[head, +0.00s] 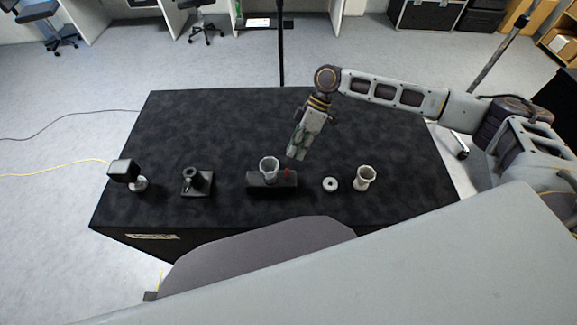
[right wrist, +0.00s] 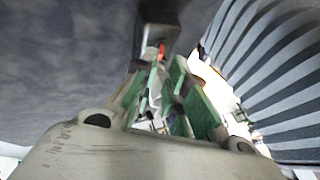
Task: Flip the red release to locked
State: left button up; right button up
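The red release (head: 287,173) is a small red lever on the right part of a dark block (head: 259,183) near the table's front. A pale grey cup-shaped piece (head: 269,165) stands on that block. My right gripper (head: 294,153) points down just behind the block, close to the release. In the right wrist view the red release (right wrist: 161,50) shows beyond and between the green-padded fingers of the right gripper (right wrist: 157,72). These fingers look apart, with nothing held. Contact with the release cannot be told. My left gripper is not in view.
On the black table (head: 210,120), a black cube (head: 123,170) and a black plate with a knob (head: 196,186) lie to the left. A white ring (head: 330,184) and a pale cup (head: 365,179) stand right of the block. The table's back half is clear.

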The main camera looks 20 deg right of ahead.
aim_at(287, 173)
jog(key=shift+x, duration=3.6)
grip_shut()
